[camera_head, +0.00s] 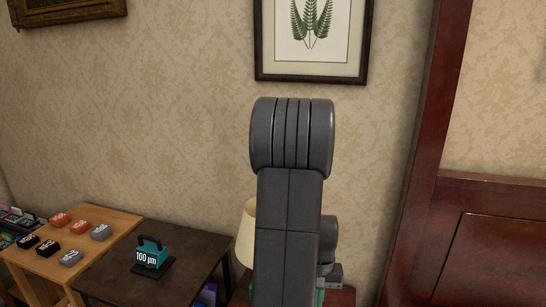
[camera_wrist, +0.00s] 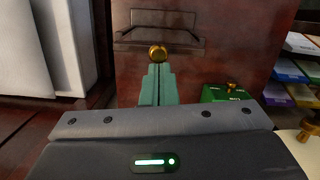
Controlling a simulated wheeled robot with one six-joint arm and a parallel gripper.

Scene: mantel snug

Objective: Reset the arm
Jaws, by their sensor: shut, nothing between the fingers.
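My arm (camera_head: 288,210) stands upright in the middle of the head view, its grey links hiding part of what is behind. In the wrist view my gripper (camera_wrist: 157,72) shows two teal fingers pressed together with nothing between them. A round brass knob (camera_wrist: 157,53) appears just past the fingertips, in front of a reddish-brown wooden front (camera_wrist: 215,65). I cannot tell whether the fingertips touch the knob. In the head view the gripper is mostly hidden behind the arm.
A dark table (camera_head: 190,256) holds a teal block marked "100 µm" (camera_head: 151,254). A lighter wooden table (camera_head: 98,223) holds several red, black and grey blocks. A lampshade (camera_head: 246,235) stands behind my arm. A green block (camera_wrist: 226,93) and coloured boxes (camera_wrist: 297,62) are right of my fingers.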

